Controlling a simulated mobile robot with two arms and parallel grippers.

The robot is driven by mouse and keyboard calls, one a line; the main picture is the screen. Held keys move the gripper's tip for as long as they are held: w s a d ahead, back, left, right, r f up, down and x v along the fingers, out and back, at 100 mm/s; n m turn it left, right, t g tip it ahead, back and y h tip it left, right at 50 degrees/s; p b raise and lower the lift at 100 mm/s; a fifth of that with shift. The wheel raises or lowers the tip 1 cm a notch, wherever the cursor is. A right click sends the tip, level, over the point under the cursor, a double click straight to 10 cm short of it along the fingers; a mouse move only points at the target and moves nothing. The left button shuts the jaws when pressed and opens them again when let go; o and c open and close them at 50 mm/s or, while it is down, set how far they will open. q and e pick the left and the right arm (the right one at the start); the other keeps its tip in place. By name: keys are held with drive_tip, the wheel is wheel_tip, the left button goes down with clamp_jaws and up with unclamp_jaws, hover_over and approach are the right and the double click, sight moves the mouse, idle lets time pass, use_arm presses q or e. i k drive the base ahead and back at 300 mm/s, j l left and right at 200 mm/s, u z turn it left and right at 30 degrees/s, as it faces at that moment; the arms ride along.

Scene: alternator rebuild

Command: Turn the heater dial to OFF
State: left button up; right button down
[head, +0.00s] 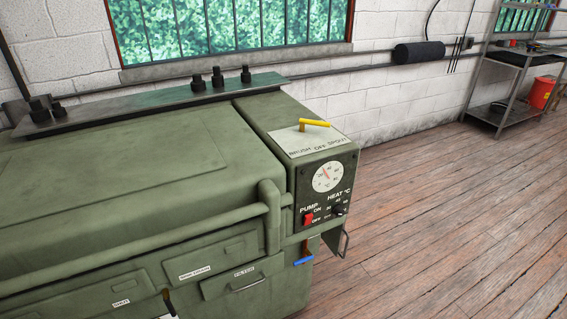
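The heater dial (338,209) is a small black knob under the "HEAT °C" label, at the lower right of the black control panel (311,193) on the front of the green parts washer. Its pointer is too small to read. A round white gauge (327,176) sits above it, and a red pump switch (308,219) with ON and OFF labels is to its left. Neither of my grippers is in view.
The green washer (130,190) with its closed lid fills the left. A yellow lever (314,122) sits on top of the control box. A blue-handled valve (303,261) and a bracket (345,243) project below the panel. Open wooden floor lies right; a metal shelf (500,85) stands far right.

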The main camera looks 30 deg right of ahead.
sight(338, 210)
drive_tip(key=z, duration=1.25)
